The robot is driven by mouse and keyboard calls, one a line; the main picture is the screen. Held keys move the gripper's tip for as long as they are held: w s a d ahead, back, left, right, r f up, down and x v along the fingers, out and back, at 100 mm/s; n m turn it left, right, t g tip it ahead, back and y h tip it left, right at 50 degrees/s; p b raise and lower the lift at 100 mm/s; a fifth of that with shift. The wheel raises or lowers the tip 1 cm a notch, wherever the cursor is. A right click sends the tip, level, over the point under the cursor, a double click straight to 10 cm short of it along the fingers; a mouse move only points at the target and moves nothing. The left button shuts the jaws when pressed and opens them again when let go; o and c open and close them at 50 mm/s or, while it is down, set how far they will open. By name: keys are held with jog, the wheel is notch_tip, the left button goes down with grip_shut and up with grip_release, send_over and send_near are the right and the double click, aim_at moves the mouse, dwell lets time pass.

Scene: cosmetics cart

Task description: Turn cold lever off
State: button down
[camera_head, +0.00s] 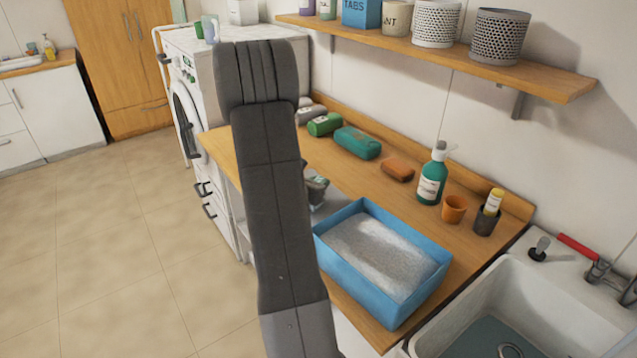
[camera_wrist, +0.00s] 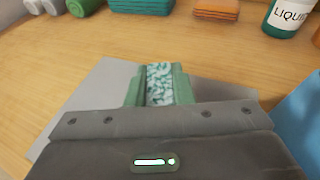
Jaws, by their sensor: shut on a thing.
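A red-handled lever (camera_head: 578,246) sits on a metal tap fitting (camera_head: 600,272) at the rear of the white sink (camera_head: 455,312), at the right of the head view. The fitting runs out of the right edge, so I cannot tell which lever is the cold one. My gripper (camera_head: 316,188) is partly hidden behind my arm, over the wooden counter and well left of the sink. In the wrist view my gripper (camera_wrist: 158,88) is shut on a small teal-and-white patterned thing (camera_wrist: 159,82). No lever shows in the wrist view.
A blue tray (camera_head: 335,262) of pale granules stands between my gripper and the sink. A green pump bottle (camera_head: 432,180), an orange cup (camera_head: 454,209) and a dark cup (camera_head: 486,220) stand behind it. A wooden shelf (camera_head: 540,78) overhangs the counter. The floor at left is clear.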

jog(key=shift+f, duration=0.15)
jog(key=c, duration=1.3)
grip_release()
jog(key=shift+o, duration=0.2)
jog(key=shift+r+p, duration=0.35)
jog(key=b+v, duration=0.3)
jog(key=v, duration=0.8)
jog(key=shift+f+b, duration=0.2)
jog(key=shift+b, duration=0.15)
jog(key=shift+s+a, duration=0.2)
jog(key=shift+s, duration=0.1)
jog(key=shift+c, duration=0.6)
jog(key=shift+s+a+r, duration=0.1)
jog(key=shift+s+r, duration=0.05)
grip_shut()
